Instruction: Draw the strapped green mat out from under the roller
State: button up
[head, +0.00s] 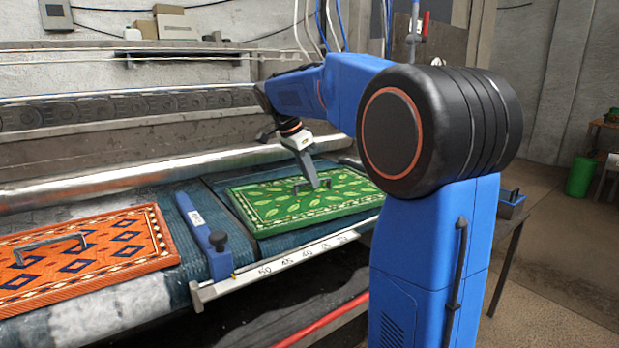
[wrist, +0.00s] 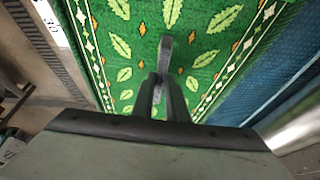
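The green mat (head: 270,206) has a leaf pattern and a cream border. It lies flat on the dark blue belt, its far edge close to the long silver roller (head: 150,174); I cannot tell how much of it is under the roller. A dark grey strap (head: 299,188) stands up like a handle from its middle. My gripper (head: 319,184) reaches down to this strap. In the wrist view, the fingers (wrist: 162,85) are close together on either side of the strap (wrist: 166,52), with the leafy mat (wrist: 120,45) beneath. The fingers appear closed on it.
An orange patterned mat (head: 85,252) with its own strap lies to the left. A blue bar with a black knob (head: 207,235) stands between the mats. A numbered ruler (head: 290,262) runs along the front edge. A green bin (head: 580,177) stands far right.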

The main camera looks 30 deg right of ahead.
jog(key=o, duration=0.4)
jog(key=shift+o, duration=0.2)
jog(key=shift+r, duration=0.1)
jog(key=v, duration=1.7)
jog(key=shift+r, duration=0.15)
